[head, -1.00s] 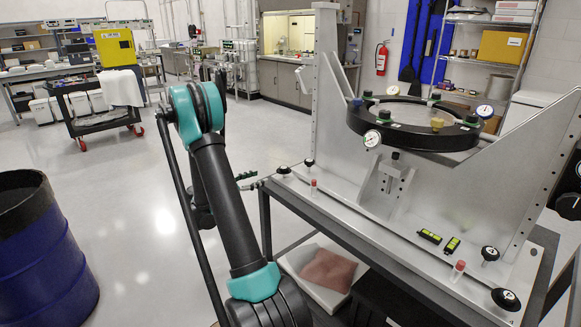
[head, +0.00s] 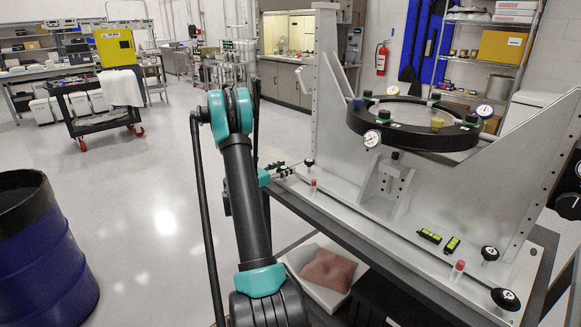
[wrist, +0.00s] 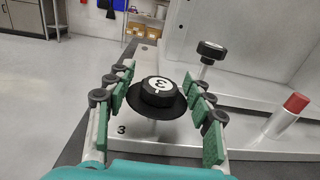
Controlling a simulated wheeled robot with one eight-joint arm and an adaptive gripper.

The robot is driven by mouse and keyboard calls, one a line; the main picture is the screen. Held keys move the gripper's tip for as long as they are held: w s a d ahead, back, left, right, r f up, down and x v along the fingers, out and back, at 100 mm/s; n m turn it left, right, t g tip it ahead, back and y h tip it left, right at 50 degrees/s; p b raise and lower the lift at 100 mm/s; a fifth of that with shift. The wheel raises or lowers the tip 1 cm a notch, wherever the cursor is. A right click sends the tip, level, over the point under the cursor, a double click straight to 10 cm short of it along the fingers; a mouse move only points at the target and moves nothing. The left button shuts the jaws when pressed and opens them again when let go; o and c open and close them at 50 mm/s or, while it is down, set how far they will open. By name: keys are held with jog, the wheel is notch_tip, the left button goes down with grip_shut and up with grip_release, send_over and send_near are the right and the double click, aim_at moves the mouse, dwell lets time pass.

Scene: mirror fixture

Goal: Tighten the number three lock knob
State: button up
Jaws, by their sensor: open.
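The number three lock knob (wrist: 158,92) is black with a white top marked 3 and sits on a wide black disc. In the wrist view it stands between the two green-padded fingers of my gripper (wrist: 161,98). The fingers are open, one on each side of the knob; I cannot tell whether either pad touches the disc. A printed 3 (wrist: 122,129) shows on the grey base beside it. In the head view my gripper (head: 282,169) is at the left end of the mirror fixture (head: 400,230), and the knob there is too small and covered to make out.
A second black knob (wrist: 212,49) stands just beyond, also visible in the head view (head: 309,162). A red-capped post (wrist: 296,103) stands to the right. The mirror ring (head: 412,125) and upright plates rise on the fixture. Open floor (head: 150,190) lies left; a blue drum (head: 45,255) stands there.

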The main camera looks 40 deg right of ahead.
jog(key=shift+w+d, duration=0.1)
jog(key=shift+d, duration=1.6)
grip_shut()
